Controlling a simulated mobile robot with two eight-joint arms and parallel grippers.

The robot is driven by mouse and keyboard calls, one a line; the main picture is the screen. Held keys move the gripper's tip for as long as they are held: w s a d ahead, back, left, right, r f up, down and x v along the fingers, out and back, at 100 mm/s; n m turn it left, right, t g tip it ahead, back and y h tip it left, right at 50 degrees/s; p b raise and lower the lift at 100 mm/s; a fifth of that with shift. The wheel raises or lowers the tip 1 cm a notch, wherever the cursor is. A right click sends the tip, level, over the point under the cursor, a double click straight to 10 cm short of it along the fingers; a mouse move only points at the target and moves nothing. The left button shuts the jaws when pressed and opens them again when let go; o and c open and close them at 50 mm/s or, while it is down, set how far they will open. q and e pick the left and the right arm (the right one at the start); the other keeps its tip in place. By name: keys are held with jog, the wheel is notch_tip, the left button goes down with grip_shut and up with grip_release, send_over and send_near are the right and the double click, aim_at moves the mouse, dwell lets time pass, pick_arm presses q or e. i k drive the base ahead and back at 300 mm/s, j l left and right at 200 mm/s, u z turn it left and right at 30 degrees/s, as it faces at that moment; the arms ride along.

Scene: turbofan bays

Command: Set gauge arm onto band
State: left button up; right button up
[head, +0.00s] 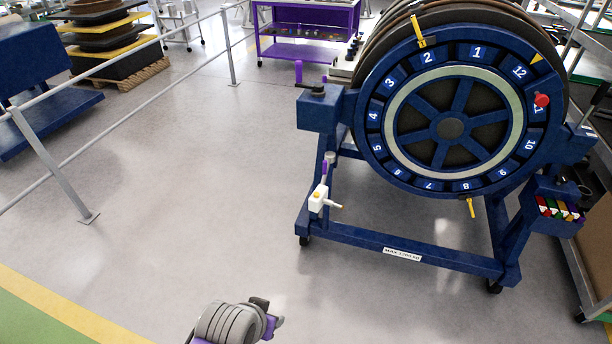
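The likely gauge arm is a small white block (318,197) with a short pale rod pointing right and a purple grip above it. It sits on the left leg of the blue stand. The likely band is the pale ring (396,145) on the front of the big blue numbered wheel (373,140). The rod is well below and left of the ring, apart from it. A grey ribbed piece with purple parts at the bottom edge, left of centre, looks like a link of my arm. No gripper fingers can be made out, and neither gripper shows.
The blue wheeled stand (345,236) has a low front beam. Yellow tabs (418,31) and a red knob (541,100) stick out at the wheel. Coloured items (560,209) sit in a holder at right. Open floor (200,200) lies left, bounded by a railing (125,53).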

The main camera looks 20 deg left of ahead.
aim_at(315, 204)
jog(key=j, duration=0.55)
jog(key=i+j, duration=0.15)
jog(key=j, duration=0.45)
jog(key=i, duration=1.25)
